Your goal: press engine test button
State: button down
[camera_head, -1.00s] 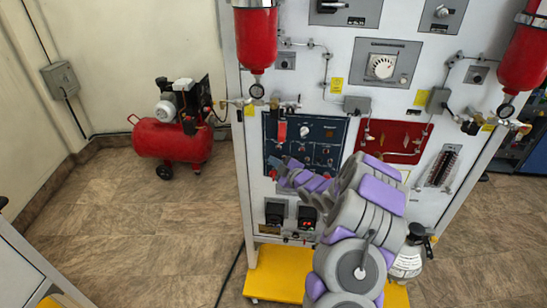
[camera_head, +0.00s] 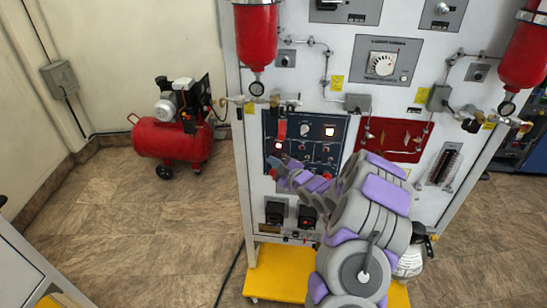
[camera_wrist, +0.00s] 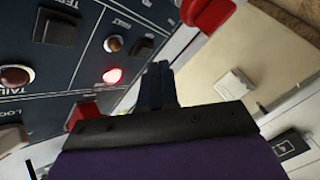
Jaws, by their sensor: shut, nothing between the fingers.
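The dark blue control panel (camera_head: 345,128) on the white trainer board carries lamps, switches and a round knob. It also shows in the wrist view (camera_wrist: 75,60), with a dark square button (camera_wrist: 57,27) beside the word TEST. I cannot read which button is the engine one. A round lamp (camera_wrist: 112,76) glows red near my fingers. My gripper (camera_wrist: 158,68) is shut and empty, its dark fingers in front of the panel's edge. In the head view my gripper (camera_head: 273,163) is at the panel's lower left; I cannot tell whether it touches anything.
A red switch guard (camera_head: 282,130) stands out from the panel, and a red part (camera_wrist: 207,12) juts near my fingers in the wrist view. A red panel (camera_head: 393,139) is to the right. Red cylinders (camera_head: 256,38) hang above. A red compressor (camera_head: 172,138) stands on the floor at left.

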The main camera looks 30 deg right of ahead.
dwell(0.3)
jog(key=s+a+b, duration=0.1)
jog(key=s, duration=0.1)
jog(key=s+a+b, duration=0.2)
jog(key=shift+s, duration=0.1)
dwell(0.4)
dwell(0.6)
jog(key=s+a+r+m+g+h, duration=0.1)
jog(key=s+a+m+g, duration=0.3)
jog(key=s, duration=1.2)
jog(key=s+a+r+m+g+h, duration=0.1)
jog(key=s+a+r+m+g, duration=0.2)
jog(key=s+a+g, duration=0.5)
jog(key=s+a+r+m+g+h, duration=0.1)
jog(key=s+a+m+g, duration=0.4)
jog(key=s, duration=1.8)
jog(key=shift+s+a+r+g+h, duration=0.3)
jog(key=shift+s+a+r+g, duration=0.05)
jog(key=shift+a+r+g, duration=0.55)
